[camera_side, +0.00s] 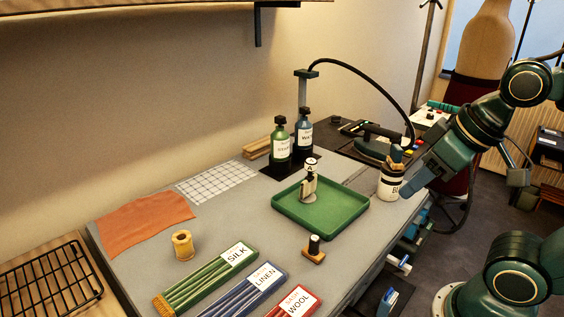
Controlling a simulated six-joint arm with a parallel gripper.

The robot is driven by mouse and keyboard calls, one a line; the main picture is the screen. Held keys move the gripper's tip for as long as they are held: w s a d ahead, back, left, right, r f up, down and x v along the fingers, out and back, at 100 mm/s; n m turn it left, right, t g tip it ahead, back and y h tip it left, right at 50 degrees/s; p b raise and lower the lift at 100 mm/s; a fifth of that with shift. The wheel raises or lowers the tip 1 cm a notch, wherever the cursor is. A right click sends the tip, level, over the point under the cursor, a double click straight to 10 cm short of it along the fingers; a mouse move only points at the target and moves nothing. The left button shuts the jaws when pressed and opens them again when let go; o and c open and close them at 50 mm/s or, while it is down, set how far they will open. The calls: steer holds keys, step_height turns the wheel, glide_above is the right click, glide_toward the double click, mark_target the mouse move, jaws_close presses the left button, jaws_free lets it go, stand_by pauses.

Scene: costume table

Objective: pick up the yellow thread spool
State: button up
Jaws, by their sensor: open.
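The yellow thread spool (182,245) stands upright on the grey table (235,215) at the left, just below the orange cloth. Nothing touches it. My gripper (411,178) is far off at the right edge of the table, beside a white jar. It is open, and I see nothing held in it. The jar partly overlaps it, so its fingertips are hard to make out.
The orange cloth (145,222) lies behind the spool. Green, blue and red labelled trays (205,280) lie in front. A green tray (345,222) with a small bottle, the white jar (388,188) and dark bottles (280,147) stand between. A wire rack (50,275) is at far left.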

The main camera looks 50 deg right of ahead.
steer(key=o, duration=0.4)
steer(key=shift+o, duration=0.2)
steer(key=w+a+r+n+g+y, duration=0.1)
steer(key=w+a+r+n, duration=0.15)
steer(key=w, duration=0.45)
steer(key=w+a+r+n+g+y, duration=0.1)
steer(key=w+a+n, duration=0.25)
steer(key=w, duration=0.35)
steer(key=w+a+r+n, duration=0.2)
steer(key=w+a+n, duration=0.15)
steer(key=w, duration=0.35)
steer(key=w+a+f+n+g, duration=0.1)
steer(key=w+a+f+n, duration=0.3)
steer(key=w+a+f, duration=0.2)
steer(key=w+a+f+n+g+y, duration=0.1)
steer(key=w+a+f+n, duration=0.3)
steer(key=w+f, duration=0.5)
steer(key=shift+w+a+f+n+g, duration=0.15)
steer(key=shift+w+a+n+g, duration=0.2)
steer(key=shift+w+a+g, duration=0.75)
